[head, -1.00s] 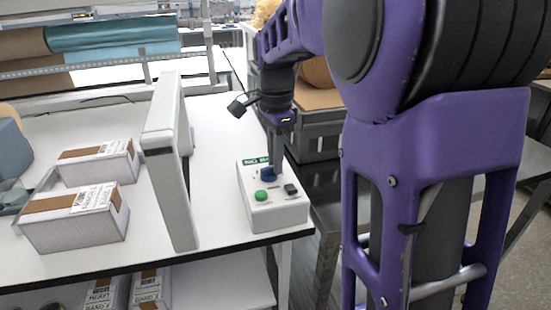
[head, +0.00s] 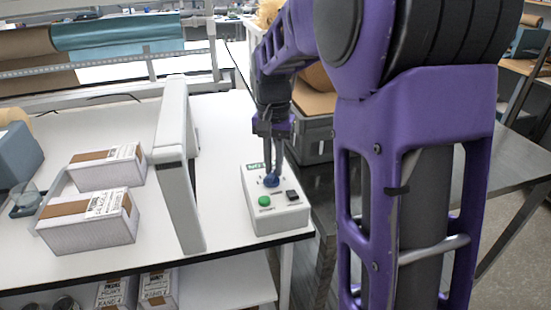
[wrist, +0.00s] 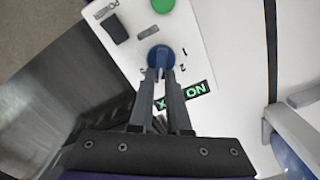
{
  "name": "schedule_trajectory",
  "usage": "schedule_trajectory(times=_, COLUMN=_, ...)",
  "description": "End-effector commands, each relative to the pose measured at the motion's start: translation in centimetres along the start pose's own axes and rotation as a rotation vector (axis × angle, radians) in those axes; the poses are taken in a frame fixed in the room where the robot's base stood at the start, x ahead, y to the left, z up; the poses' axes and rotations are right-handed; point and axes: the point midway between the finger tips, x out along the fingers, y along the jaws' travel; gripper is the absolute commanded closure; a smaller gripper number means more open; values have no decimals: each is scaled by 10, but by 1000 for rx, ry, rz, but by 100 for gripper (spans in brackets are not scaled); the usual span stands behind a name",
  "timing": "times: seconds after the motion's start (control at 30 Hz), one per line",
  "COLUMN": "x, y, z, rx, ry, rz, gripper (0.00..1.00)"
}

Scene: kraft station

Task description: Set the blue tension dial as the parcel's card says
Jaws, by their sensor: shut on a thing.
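The blue tension dial (head: 271,181) is on top of a white control box (head: 280,218) near the table's front right corner. My gripper (head: 272,176) points down from above, its fingers closed on the dial. The wrist view shows both fingertips (wrist: 161,72) against the blue dial (wrist: 160,57), with small figures printed around it; I make out a 1 and a 2. The fingers hide part of the dial, and I cannot tell its pointer's setting. Two parcels, a front one (head: 75,228) and a rear one (head: 98,175), bear white cards too small to read surely.
The control box has a green button (head: 264,201), a black switch (head: 292,195) and a lit green display (wrist: 185,96). A tall pale frame (head: 180,170) stands between the box and the parcels. Labelled boxes (head: 115,292) lie on the shelf below. Bare tabletop surrounds the control box.

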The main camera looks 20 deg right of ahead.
Motion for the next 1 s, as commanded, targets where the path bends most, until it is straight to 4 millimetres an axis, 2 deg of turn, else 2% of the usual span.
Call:
schedule_trajectory(times=0.5, x=-2, y=-6, z=1, rx=-418, ry=1, rz=0, gripper=100)
schedule_trajectory(times=1.0, x=-1, y=-9, z=2, rx=-558, ry=2, rz=-1, gripper=100)
